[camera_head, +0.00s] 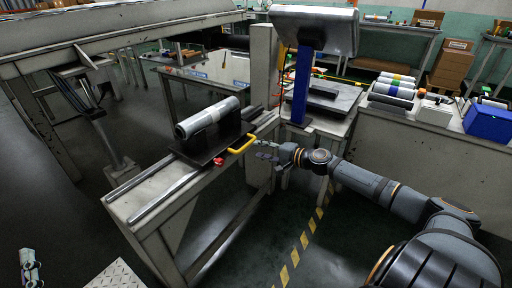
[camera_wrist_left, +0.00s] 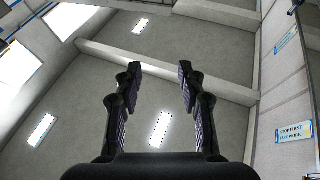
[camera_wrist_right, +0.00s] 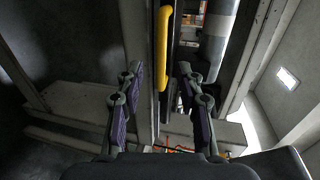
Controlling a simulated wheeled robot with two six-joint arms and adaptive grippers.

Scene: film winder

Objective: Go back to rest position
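My right gripper (camera_head: 262,150) is open and empty, its fingertips just right of the yellow handle (camera_head: 242,144) on the film winder's black cradle. In the right wrist view the open fingers (camera_wrist_right: 158,72) point toward the yellow handle (camera_wrist_right: 162,45), which appears beyond and between the fingertips. A grey-white film roll (camera_head: 208,118) lies in the cradle. My left gripper is open and empty in the left wrist view (camera_wrist_left: 160,72), pointing up toward the ceiling. A small part at the lower left of the head view may belong to my left arm, but I cannot tell.
The winder bench with metal rails (camera_head: 160,186) stands left of my right arm. A blue column (camera_head: 301,85) with a screen (camera_head: 314,29) rises behind. A side table at right holds several rolls (camera_head: 393,92) and a blue bin (camera_head: 488,121). Floor with striped tape (camera_head: 304,240) is open below.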

